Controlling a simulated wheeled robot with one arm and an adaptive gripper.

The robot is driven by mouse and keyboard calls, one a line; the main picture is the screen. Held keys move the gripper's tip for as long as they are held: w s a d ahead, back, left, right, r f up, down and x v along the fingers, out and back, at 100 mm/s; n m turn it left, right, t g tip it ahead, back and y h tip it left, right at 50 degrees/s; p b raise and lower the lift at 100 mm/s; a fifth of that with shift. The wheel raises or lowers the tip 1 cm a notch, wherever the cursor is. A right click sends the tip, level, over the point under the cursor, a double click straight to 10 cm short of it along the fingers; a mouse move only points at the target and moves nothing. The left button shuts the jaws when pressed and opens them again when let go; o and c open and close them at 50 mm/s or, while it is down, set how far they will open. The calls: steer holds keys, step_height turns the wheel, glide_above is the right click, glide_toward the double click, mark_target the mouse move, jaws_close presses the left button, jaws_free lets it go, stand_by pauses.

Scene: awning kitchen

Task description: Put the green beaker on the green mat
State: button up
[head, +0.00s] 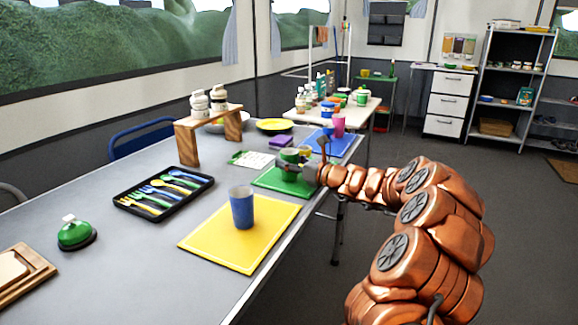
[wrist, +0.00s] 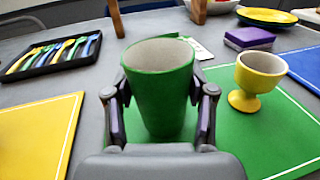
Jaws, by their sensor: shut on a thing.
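The green beaker (wrist: 158,95) is upright between the two fingers of my gripper (wrist: 160,92), which is shut on its sides. In the head view the beaker (head: 289,156) is partly hidden by my gripper (head: 300,170). The green mat (wrist: 262,140) lies under and around the beaker in the wrist view; it also shows in the head view (head: 268,180). The beaker's base is over the mat, but I cannot tell whether it touches it. A yellow goblet (wrist: 258,78) stands on the mat, right of the beaker in the wrist view.
A yellow mat (head: 215,245) with a blue cup (head: 242,208) lies nearer me. A black cutlery tray (head: 160,205), a purple block (wrist: 249,37), a white card (head: 250,159) and a wooden stand (head: 207,122) are close by. A blue mat (head: 345,146) lies beyond.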

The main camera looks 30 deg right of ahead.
stand_by(0.3)
steer(key=o, duration=1.1)
steer(key=shift+f, duration=0.1)
steer(key=shift+s+d+r, duration=0.2)
steer(key=shift+s+r, duration=0.05)
steer(key=shift+s, duration=0.1)
steer(key=p+v, duration=0.3)
steer(key=v, duration=0.8)
steer(key=shift+s+f, duration=0.1)
steer(key=shift+s, duration=0.05)
